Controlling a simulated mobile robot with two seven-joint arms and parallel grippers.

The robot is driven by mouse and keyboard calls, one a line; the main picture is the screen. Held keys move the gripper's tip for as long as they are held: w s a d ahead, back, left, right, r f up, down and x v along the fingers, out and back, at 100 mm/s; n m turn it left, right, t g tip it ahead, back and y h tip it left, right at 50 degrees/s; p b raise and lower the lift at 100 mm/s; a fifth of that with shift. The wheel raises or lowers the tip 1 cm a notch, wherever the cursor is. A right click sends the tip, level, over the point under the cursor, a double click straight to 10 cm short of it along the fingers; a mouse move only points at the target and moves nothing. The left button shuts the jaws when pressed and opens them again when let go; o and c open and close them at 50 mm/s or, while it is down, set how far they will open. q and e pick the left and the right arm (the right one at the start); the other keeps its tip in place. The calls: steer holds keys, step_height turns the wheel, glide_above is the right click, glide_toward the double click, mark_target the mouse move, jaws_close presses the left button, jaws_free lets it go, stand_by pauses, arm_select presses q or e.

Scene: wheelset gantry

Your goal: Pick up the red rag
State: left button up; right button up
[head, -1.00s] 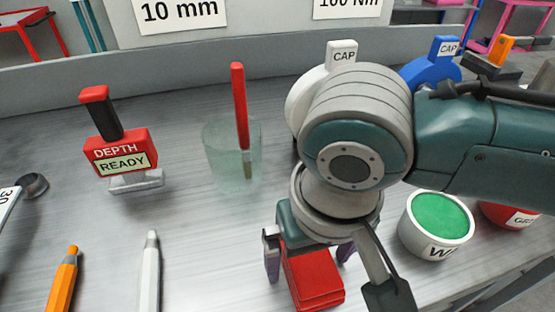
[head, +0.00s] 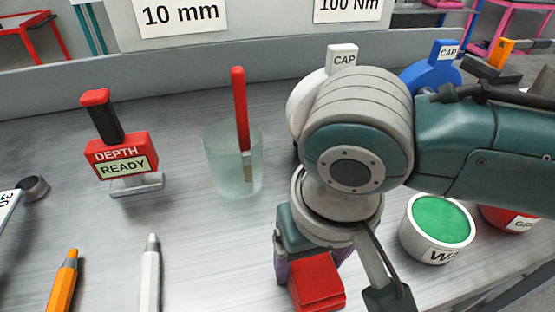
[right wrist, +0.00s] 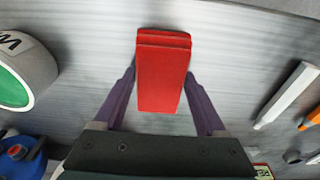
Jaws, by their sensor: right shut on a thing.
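The red rag (head: 318,284) is a folded red block under my right wrist, near the front of the grey bench in the head view. In the right wrist view the red rag (right wrist: 162,72) lies between the two purple fingers of my right gripper (right wrist: 162,78). The fingers are shut on its sides. In the head view my right gripper (head: 310,265) points down over the rag, and the wrist hides part of the fingers. I cannot tell whether the rag is clear of the bench. My left gripper is not in view.
A white pot with green inside (head: 440,225) stands right of the wrist. A clear cup (head: 225,165) holds a red-handled brush (head: 240,110). A red depth gauge (head: 122,158), an orange marker (head: 63,282) and a white marker (head: 150,275) are to the left. The bench between is clear.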

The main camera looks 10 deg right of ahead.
mark_target(311, 262)
step_height(311, 262, up, 20)
steer(key=p, duration=0.4)
